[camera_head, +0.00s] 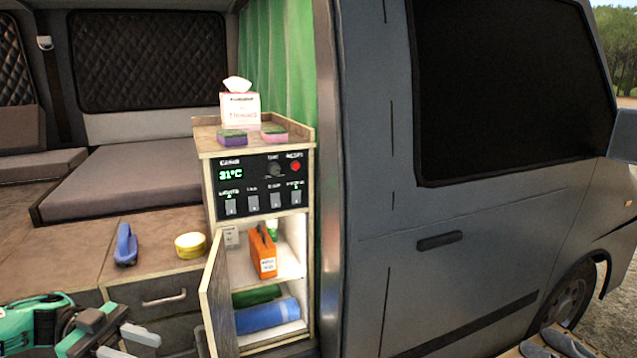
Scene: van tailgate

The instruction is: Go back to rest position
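My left gripper (138,345) is at the bottom left, in front of the drawer front of the low counter. Its two grey fingers stand apart with nothing seen between them, and its lower part is cut by the picture edge. My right gripper is not in view.
The cabinet door (217,297) stands open just right of my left gripper. Inside are an orange box (263,254) and a blue roll (267,317). A blue-handled object (126,245) and a yellow round tin (190,245) lie on the counter (65,252). The van's side door (440,280) fills the right.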

